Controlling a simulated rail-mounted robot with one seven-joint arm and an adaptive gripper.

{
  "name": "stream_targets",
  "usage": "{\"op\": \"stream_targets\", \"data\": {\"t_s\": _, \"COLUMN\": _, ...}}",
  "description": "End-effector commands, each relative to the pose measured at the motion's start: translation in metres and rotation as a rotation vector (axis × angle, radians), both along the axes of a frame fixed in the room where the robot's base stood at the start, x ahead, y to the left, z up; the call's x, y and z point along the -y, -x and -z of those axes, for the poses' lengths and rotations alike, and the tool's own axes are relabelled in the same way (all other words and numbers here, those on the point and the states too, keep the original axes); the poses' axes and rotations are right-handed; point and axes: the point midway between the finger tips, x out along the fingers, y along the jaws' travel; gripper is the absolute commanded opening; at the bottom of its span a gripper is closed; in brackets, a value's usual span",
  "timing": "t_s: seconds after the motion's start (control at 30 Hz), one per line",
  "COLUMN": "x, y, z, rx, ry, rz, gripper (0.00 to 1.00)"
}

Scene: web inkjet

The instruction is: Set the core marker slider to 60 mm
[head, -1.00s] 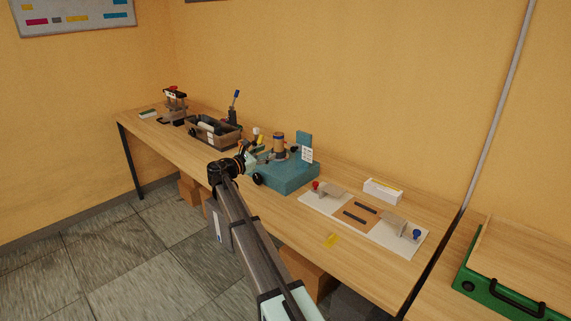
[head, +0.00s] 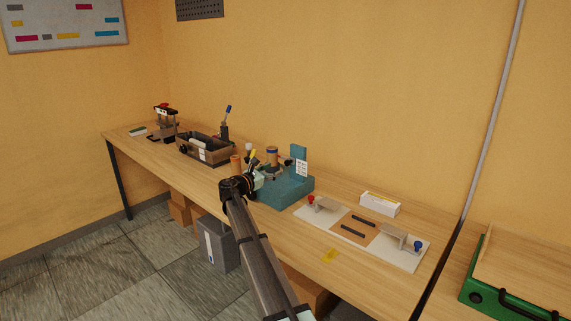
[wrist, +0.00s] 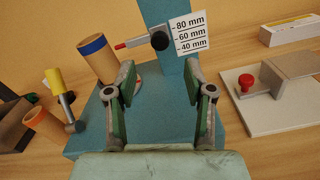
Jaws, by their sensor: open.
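The core marker stand is a teal base (head: 287,192) with an upright post (head: 298,155) and a white scale card (wrist: 191,34) marked 80, 60 and 40 mm. The slider's dark knob (wrist: 159,41) sits on the post left of the card, with a red-tipped pointer (wrist: 124,45) reaching left. The pointer's exact reading cannot be told from this angle. A tan core with a blue band (wrist: 97,58) stands on the base. My gripper (wrist: 160,82) is open and empty, fingers apart in front of the post, with the slider showing beyond them. It reaches over the base's front left in the head view (head: 250,182).
A yellow-handled tool (wrist: 56,88) and an orange cylinder (wrist: 43,127) stand left of the stand. A white board with a red knob (wrist: 245,83) is close on the right. A dark open bin (head: 204,149) stands farther left on the bench.

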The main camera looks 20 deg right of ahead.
Motion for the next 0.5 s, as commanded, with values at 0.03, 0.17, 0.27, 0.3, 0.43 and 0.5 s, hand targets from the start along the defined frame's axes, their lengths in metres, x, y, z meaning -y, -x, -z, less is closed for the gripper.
{"op": "stream_targets", "data": {"t_s": 0.03, "x": 0.011, "y": -0.007, "z": -0.002, "rx": -0.001, "ry": 0.0, "rz": 0.002, "gripper": 0.53}}
{"op": "stream_targets", "data": {"t_s": 0.17, "x": 0.033, "y": -0.017, "z": -0.001, "rx": -0.001, "ry": 0.0, "rz": 0.002, "gripper": 0.53}}
{"op": "stream_targets", "data": {"t_s": 0.27, "x": 0.049, "y": -0.025, "z": -0.001, "rx": -0.001, "ry": 0.0, "rz": 0.001, "gripper": 0.53}}
{"op": "stream_targets", "data": {"t_s": 0.3, "x": 0.055, "y": -0.027, "z": -0.001, "rx": -0.001, "ry": 0.0, "rz": 0.001, "gripper": 0.53}}
{"op": "stream_targets", "data": {"t_s": 0.43, "x": 0.069, "y": -0.034, "z": -0.001, "rx": 0.0, "ry": 0.0, "rz": 0.001, "gripper": 0.53}}
{"op": "stream_targets", "data": {"t_s": 0.5, "x": 0.074, "y": -0.036, "z": -0.001, "rx": 0.0, "ry": 0.0, "rz": 0.0, "gripper": 0.53}}
